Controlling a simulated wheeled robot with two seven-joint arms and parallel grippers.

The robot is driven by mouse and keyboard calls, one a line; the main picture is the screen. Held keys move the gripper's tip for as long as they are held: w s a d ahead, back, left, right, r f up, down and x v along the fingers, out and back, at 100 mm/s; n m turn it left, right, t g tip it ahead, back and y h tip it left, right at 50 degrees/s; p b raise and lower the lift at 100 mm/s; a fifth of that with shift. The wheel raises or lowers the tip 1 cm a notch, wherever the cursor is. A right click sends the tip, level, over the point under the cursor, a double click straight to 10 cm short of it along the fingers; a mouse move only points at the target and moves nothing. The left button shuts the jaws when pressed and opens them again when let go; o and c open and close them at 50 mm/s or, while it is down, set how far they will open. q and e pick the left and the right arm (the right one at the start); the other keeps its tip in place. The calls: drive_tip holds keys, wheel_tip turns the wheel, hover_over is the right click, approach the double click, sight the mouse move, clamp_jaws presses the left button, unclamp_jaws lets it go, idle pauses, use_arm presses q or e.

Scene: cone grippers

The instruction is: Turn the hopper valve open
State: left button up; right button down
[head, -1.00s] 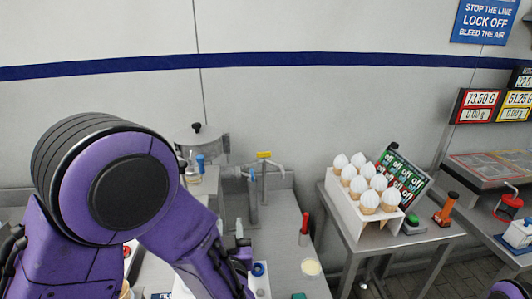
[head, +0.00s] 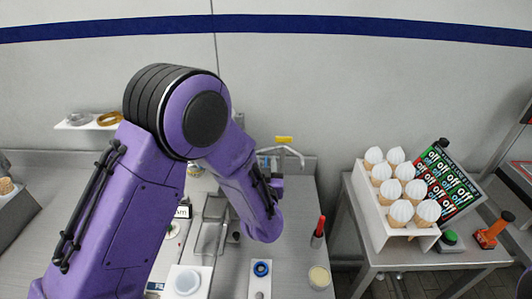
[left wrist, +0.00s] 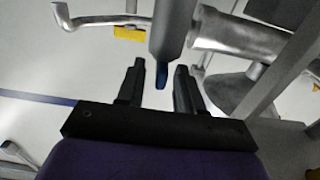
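My left gripper (left wrist: 159,70) is open in the left wrist view, its two black fingers apart. A grey metal cylinder with a blue end (left wrist: 162,74) reaches down to the gap between the fingertips. It looks like the valve handle, and neither finger visibly grips it. A thick metal pipe (left wrist: 235,35) runs from beside it to the right. In the head view, my left arm hides the hopper, the valve and most of the left gripper. My right gripper is not in view.
A tap with a yellow tag (head: 284,140) stands behind my left forearm. A red-capped bottle (head: 318,233) and a pale round cup (head: 319,277) stand to the right on the counter. A cone rack (head: 390,205) is on the side table (head: 445,258).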

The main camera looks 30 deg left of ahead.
sight(266, 158)
use_arm(q)
drive_tip(key=x, duration=0.3)
drive_tip(key=shift+w+f+p, duration=0.15)
drive_tip(key=shift+w+p, duration=0.1)
drive_tip(key=shift+p, duration=0.05)
drive_tip(key=shift+s, duration=0.2)
clamp_jaws()
